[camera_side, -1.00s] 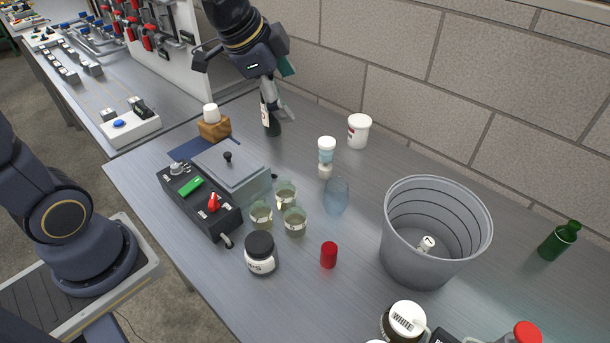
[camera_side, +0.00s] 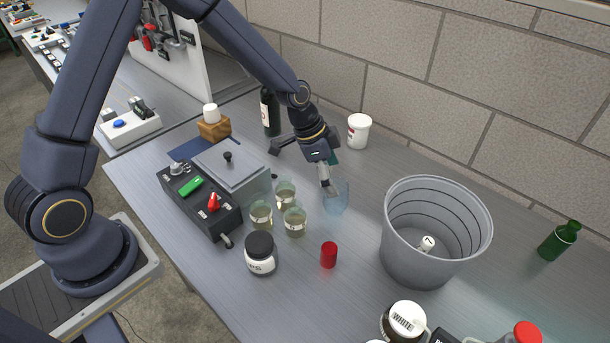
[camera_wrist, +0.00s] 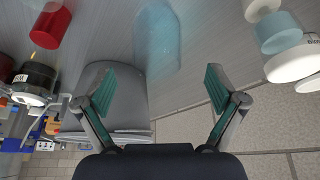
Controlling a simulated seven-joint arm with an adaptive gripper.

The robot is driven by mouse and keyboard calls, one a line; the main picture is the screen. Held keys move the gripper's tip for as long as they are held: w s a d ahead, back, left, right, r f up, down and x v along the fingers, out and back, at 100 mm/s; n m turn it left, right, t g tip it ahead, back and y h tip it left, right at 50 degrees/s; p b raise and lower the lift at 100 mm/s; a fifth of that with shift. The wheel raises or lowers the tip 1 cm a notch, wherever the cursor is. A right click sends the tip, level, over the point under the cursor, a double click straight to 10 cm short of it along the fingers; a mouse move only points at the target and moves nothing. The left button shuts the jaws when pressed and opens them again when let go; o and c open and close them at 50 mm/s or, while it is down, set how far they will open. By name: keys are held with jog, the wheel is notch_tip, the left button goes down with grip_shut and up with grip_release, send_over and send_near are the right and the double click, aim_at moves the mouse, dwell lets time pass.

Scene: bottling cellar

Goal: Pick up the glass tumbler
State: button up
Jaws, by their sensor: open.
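The glass tumbler (camera_side: 340,200) is pale blue, see-through and upright on the steel bench in the side view. In the wrist view the tumbler (camera_wrist: 158,42) lies ahead of the gap between my fingers. My gripper (camera_side: 328,188) is low at the tumbler, on its upper left side, and a finger overlaps its rim in the side view. In the wrist view my gripper (camera_wrist: 158,88) has its teal-padded fingers spread wide with nothing between them. I cannot tell whether a finger touches the glass.
Several small labelled glasses (camera_side: 294,222) stand left of the tumbler. A red cup (camera_side: 329,255) is in front, and a grey bucket (camera_side: 400,245) is to the right. A white tub (camera_side: 359,131) stands behind. A black-lidded jar (camera_side: 260,254) is front left.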

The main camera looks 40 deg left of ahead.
aim_at(340, 194)
jog(key=x, duration=0.6)
jog(key=shift+s+d+f, duration=0.1)
jog(key=shift+d+f, duration=0.05)
jog(key=shift+f, duration=0.15)
jog(key=shift+c, duration=0.3)
jog(key=c, duration=1.2)
jog(key=shift+r, duration=0.2)
